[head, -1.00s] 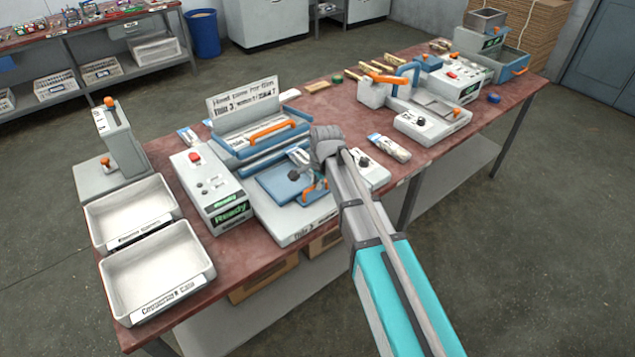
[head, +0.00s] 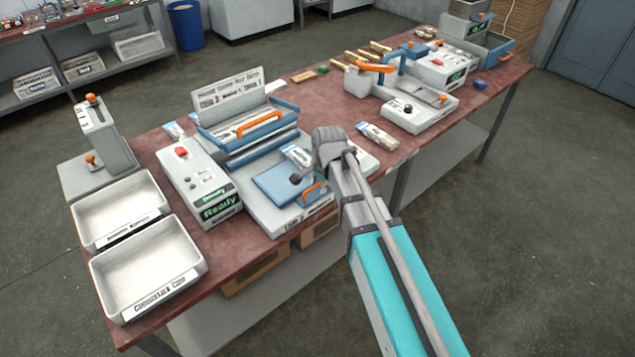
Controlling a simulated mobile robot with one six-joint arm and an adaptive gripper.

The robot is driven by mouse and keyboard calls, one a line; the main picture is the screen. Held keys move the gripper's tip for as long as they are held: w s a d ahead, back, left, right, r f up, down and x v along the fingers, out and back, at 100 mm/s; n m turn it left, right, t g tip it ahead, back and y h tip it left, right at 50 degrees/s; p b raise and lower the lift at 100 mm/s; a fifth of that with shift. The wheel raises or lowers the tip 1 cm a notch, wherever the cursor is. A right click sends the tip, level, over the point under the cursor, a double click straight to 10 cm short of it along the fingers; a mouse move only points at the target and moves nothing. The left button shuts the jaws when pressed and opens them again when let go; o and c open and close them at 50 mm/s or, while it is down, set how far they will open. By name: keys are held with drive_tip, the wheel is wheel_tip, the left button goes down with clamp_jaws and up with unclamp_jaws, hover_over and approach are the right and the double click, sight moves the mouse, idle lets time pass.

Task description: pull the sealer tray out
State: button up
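The sealer (head: 250,128) stands on the bench with an orange bar handle across its blue top. Its flat blue sealer tray (head: 277,184) lies on the light base in front. A small packet (head: 297,156) lies at the tray's back right. The tray's orange handle (head: 312,192) shows at its front right. My gripper (head: 297,178) reaches in from the right, with its dark tip over the tray's right part, close to the handle. My wrist hides part of the tray's right side. I cannot tell whether the fingers are open or closed, or touch the handle.
A control box with a green "Ready" display (head: 220,208) stands left of the tray. Two white bins (head: 150,270) sit at the bench's left end. A wrapped packet (head: 377,136) and another machine (head: 415,108) are to the right. The floor in front is clear.

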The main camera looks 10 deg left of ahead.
sight(306, 185)
drive_tip(key=shift+w+a, duration=0.15)
drive_tip(key=shift+a, duration=0.05)
idle(0.5)
